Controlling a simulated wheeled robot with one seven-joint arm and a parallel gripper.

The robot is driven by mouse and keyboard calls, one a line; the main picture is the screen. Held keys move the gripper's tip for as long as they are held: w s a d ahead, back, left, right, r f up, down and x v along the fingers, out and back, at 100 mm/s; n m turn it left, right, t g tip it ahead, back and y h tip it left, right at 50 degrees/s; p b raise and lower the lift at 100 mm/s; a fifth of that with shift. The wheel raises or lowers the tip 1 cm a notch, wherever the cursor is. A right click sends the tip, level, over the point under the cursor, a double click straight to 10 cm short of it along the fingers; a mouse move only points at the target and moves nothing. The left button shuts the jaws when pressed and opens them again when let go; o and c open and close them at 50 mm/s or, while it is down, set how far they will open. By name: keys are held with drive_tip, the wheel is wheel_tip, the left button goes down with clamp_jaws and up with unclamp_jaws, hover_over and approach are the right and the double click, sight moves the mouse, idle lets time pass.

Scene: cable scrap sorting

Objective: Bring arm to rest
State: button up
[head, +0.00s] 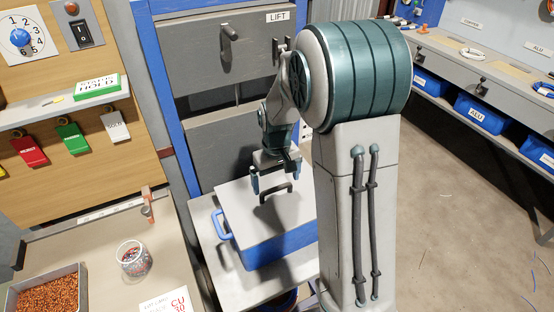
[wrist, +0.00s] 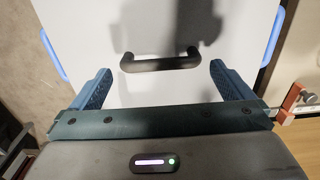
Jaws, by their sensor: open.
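My gripper (head: 270,182) hangs from my arm, fingers down, over a blue bin with a light grey lid (head: 262,213). In the wrist view my gripper (wrist: 160,90) is open, with its two blue fingers wide apart and nothing between them. The lid's dark handle (head: 277,192) lies just beyond the fingertips; it also shows in the wrist view (wrist: 160,62). I cannot tell how large the gap to the handle is. The lid is on the bin. My arm hides part of the bin's right side.
The bin stands on a light shelf (head: 203,216) before a grey cabinet marked LIFT (head: 215,50). At left, a bench holds a tray of copper granules (head: 12,300) and a clear jar (head: 133,260). Blue bins (head: 478,113) line a bench at right. The floor (head: 440,210) there is mostly open.

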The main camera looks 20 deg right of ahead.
wheel_tip(320, 180, up, 10)
drive_tip(key=s+r+m+t, duration=0.2)
drive_tip(key=s+t, duration=0.1)
drive_tip(key=s, duration=1.6)
drive_tip(key=shift+s+r, duration=0.2)
drive_tip(key=shift+s, duration=0.2)
drive_tip(key=shift+c, duration=0.3)
